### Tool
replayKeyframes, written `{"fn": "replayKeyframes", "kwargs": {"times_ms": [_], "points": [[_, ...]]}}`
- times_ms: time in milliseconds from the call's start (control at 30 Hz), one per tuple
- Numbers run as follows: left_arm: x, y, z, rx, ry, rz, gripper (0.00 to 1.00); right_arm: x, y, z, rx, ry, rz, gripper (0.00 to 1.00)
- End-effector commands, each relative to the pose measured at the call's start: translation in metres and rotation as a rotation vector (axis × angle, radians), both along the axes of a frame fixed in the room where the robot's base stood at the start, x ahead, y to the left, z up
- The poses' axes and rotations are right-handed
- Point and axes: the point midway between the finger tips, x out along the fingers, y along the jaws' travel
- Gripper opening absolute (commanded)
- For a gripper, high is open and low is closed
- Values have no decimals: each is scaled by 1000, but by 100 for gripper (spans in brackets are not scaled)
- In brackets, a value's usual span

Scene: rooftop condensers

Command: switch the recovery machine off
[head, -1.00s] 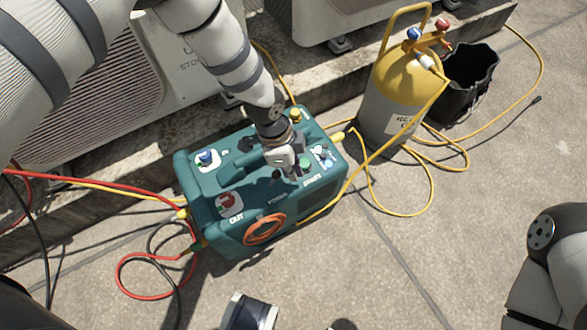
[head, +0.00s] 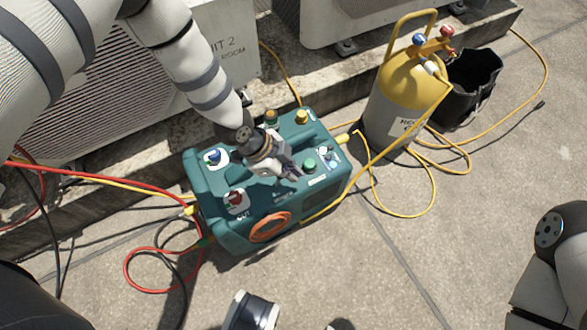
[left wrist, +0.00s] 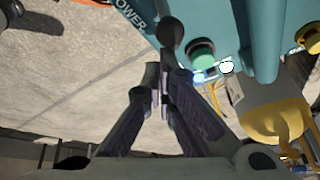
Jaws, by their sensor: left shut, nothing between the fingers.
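The teal recovery machine (head: 262,212) stands on the concrete, its top panel facing up. My left gripper (head: 294,174) is over the front part of that panel, fingers pointing right, near the green button (head: 309,166). In the left wrist view its fingers (left wrist: 158,88) are shut and empty. A black rounded lever (left wrist: 172,36) shows just past the fingertips, beside the POWER lettering (left wrist: 134,16). I cannot tell whether the fingers touch it. The green button (left wrist: 201,50) is to its right. In the head view the gripper hides the lever.
A yellow-topped grey cylinder (head: 392,108) and a black bucket (head: 466,88) stand behind right. Yellow hoses (head: 412,215) loop on the floor there. Red hoses (head: 127,270) lie at left. Condenser units (head: 235,40) line the back.

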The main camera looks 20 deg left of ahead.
Motion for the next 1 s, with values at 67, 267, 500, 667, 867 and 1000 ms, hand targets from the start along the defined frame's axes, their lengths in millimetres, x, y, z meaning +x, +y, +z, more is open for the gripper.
{"fn": "replayKeyframes", "kwargs": {"times_ms": [67,267,500,667,867,1000], "points": [[-5,4,3,-36,-43,5,0,2,0,5,0,-6,0,0],[-17,13,3,-140,-174,3,0,2,0,7,0,-9,0,0],[-26,20,5,-169,-215,-2,0,3,0,10,0,-13,0,0],[-26,20,4,-169,-215,-1,0,3,0,9,0,-12,0,0],[-26,20,8,-169,-216,-1,0,4,0,12,0,-15,0,0],[-25,20,16,-170,-217,-1,0,6,0,17,0,-23,0,0]]}}
